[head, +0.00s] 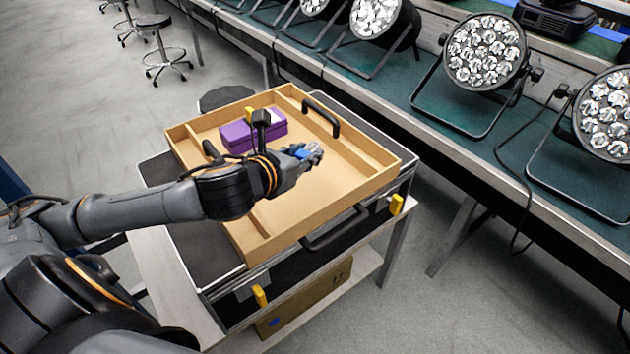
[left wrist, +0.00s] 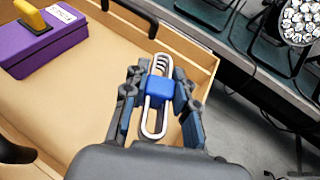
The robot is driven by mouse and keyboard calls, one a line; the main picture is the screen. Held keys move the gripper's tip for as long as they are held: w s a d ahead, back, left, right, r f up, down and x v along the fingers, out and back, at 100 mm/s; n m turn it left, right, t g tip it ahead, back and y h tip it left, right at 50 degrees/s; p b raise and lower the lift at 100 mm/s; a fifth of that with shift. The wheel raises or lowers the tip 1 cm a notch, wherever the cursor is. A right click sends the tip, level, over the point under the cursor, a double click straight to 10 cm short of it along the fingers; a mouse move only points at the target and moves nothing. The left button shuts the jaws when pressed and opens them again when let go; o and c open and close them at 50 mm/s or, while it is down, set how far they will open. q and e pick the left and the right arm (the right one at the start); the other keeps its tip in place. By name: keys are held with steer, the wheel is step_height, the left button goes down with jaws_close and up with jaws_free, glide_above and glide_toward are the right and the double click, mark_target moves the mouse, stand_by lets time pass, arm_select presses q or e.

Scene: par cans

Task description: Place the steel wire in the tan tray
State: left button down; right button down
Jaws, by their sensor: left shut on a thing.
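The steel wire (left wrist: 155,122) is a silvery bundle of long loops with a blue band (left wrist: 159,88) round its middle. My left gripper (left wrist: 160,92) is shut on it. In the head view my left gripper (head: 300,155) reaches over the tan tray (head: 290,228), a shallow box with dark handles and inner dividers. The wire is above the tray's floor; I cannot tell its exact height. The wire shows only partly in the head view, beyond the fingers. My right gripper is in neither view.
A purple box (head: 238,138) sits inside the tray, behind my left wrist; it also shows in the left wrist view (left wrist: 45,50). The tray stands on a cart (head: 205,268). A green-topped bench (head: 430,100) with several par cans runs along the right. The tray's middle floor is clear.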

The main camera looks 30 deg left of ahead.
arm_select(q)
glide_above(315, 180)
steer(key=s, duration=0.1)
step_height(315, 180, down, 4)
steer(key=shift+d+f+b, duration=0.1)
steer(key=shift+f+b, duration=0.15)
steer(key=shift+b, duration=0.05)
steer(key=shift+w+f, duration=0.5)
steer(key=shift+f, duration=0.15)
steer(key=shift+f+b, duration=0.3)
steer(key=shift+f, duration=1.3)
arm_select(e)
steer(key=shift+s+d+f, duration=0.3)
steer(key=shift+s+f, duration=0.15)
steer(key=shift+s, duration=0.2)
arm_select(q)
steer(key=shift+f, duration=0.15)
steer(key=c, duration=1.1)
jaws_free()
steer(key=shift+o, duration=0.2)
